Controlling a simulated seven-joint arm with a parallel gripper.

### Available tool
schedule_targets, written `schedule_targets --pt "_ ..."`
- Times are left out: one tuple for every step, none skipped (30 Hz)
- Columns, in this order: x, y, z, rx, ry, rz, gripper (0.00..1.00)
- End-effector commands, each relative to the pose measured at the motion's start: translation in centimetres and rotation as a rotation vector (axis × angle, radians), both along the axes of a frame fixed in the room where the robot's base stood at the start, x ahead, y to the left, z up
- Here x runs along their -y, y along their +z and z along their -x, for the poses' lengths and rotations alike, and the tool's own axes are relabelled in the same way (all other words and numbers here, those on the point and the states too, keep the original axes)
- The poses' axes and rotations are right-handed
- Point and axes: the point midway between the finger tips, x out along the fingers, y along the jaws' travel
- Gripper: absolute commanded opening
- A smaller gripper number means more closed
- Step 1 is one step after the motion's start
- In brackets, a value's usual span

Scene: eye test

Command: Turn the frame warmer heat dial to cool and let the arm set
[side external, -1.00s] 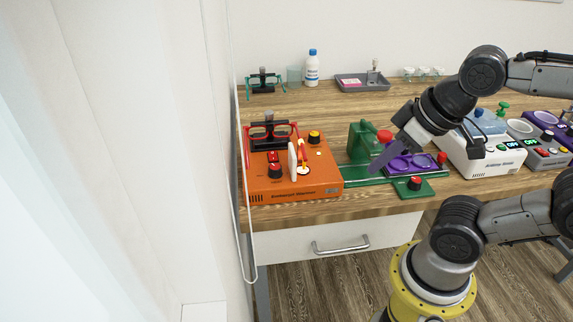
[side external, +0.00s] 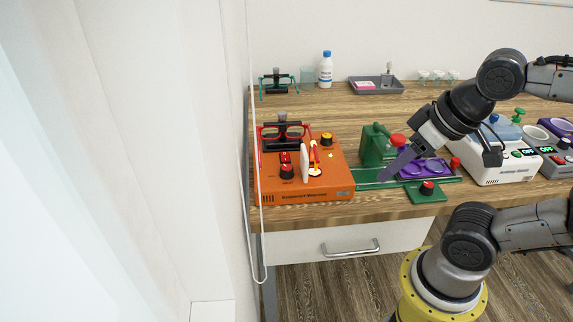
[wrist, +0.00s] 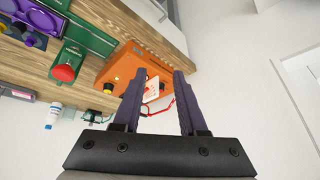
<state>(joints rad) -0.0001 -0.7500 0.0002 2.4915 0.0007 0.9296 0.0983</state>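The orange warmer box (side external: 335,184) stands at the table's left front; its orange body also shows in the wrist view (wrist: 112,64). On top are a black dial with a red cap (side external: 287,173), a black dial with a yellow cap (side external: 327,139), a red switch (side external: 285,158) and a white upright plate (side external: 304,163). I cannot read which dial is for heat, or its setting. Red eyeglasses (side external: 266,134) rest on a black stand at the back. My gripper (side external: 385,176) is right of the box, over the green station. In the wrist view my gripper (wrist: 158,74) is open and empty.
The green station (side external: 375,142) with red knobs and a purple eyeglass tray (side external: 424,170) is beside the box. A white device (side external: 500,167) stands further right. A bottle (side external: 325,70), grey tray (side external: 376,88) and green glasses (side external: 277,82) are at the back.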

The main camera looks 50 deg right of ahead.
Motion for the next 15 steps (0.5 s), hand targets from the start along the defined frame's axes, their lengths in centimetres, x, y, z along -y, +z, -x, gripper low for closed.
schedule_targets --pt "0.0 1.0 -0.3 0.011 -0.043 -0.023 0.52" --pt "0.0 1.6 -0.5 0.010 -0.075 -0.040 0.58" --pt "-0.1 2.5 -1.1 0.005 -0.120 -0.065 0.65" --pt "-0.1 3.2 -1.5 -0.004 -0.154 -0.082 0.70" --pt "-0.1 3.8 -2.1 -0.014 -0.188 -0.098 0.70" --pt "-0.1 4.5 -2.8 -0.027 -0.228 -0.118 0.70" --pt "-0.1 5.0 -3.4 -0.037 -0.257 -0.130 0.70" --pt "-0.1 5.5 -4.0 -0.048 -0.284 -0.143 0.70" --pt "-0.1 6.0 -4.8 -0.063 -0.320 -0.158 0.70" --pt "-0.1 6.5 -5.5 -0.074 -0.347 -0.169 0.70" --pt "-0.1 6.8 -6.2 -0.088 -0.375 -0.179 0.70" --pt "-0.1 7.3 -7.3 -0.105 -0.412 -0.192 0.70" --pt "-0.1 7.6 -8.1 -0.122 -0.440 -0.201 0.70" --pt "-0.1 7.8 -9.1 -0.137 -0.468 -0.211 0.70" --pt "-0.1 8.1 -10.3 -0.159 -0.506 -0.221 0.70"
